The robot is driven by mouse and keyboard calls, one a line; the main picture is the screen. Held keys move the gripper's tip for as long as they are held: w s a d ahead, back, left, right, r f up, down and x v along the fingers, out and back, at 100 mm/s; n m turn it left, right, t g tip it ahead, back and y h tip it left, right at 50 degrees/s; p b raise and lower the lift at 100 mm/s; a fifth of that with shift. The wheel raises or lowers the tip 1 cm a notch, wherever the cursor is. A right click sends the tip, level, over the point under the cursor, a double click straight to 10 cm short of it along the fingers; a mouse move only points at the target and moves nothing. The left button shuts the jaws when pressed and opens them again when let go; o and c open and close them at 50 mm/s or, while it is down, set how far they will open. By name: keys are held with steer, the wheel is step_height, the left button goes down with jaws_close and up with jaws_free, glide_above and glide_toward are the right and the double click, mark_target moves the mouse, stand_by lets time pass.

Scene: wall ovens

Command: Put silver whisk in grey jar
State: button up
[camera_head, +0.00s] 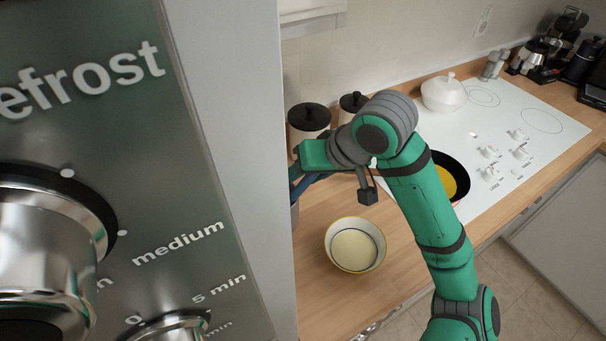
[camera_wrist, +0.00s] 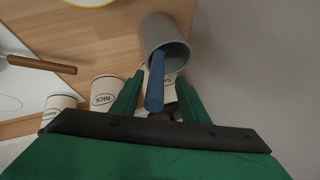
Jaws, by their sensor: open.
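The grey jar (camera_wrist: 177,29) stands on the wooden counter in the upper middle of the wrist view. A blue handle (camera_wrist: 155,85) sticks out of its mouth toward the wrist camera. The handle may be the whisk's; no silver whisk head shows, and the jar's inside is mostly hidden. My gripper (camera_wrist: 159,83) is open, with its green fingers on either side of the blue handle. I cannot tell whether they touch it. In the head view the oven panel and my arm hide the gripper's fingertips and most of the jar.
Light jars with black lids (camera_head: 309,117) stand near the wall; one labelled RICE (camera_wrist: 104,97) shows in the wrist view. A yellow-rimmed bowl (camera_head: 355,246), a dark pan (camera_head: 459,181) and a white lidded pot (camera_head: 443,94) stand nearby. The oven panel (camera_head: 222,150) blocks the left side.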

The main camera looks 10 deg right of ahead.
steer(key=s+d, duration=0.3)
steer(key=s, duration=0.1)
steer(key=shift+d, duration=0.4)
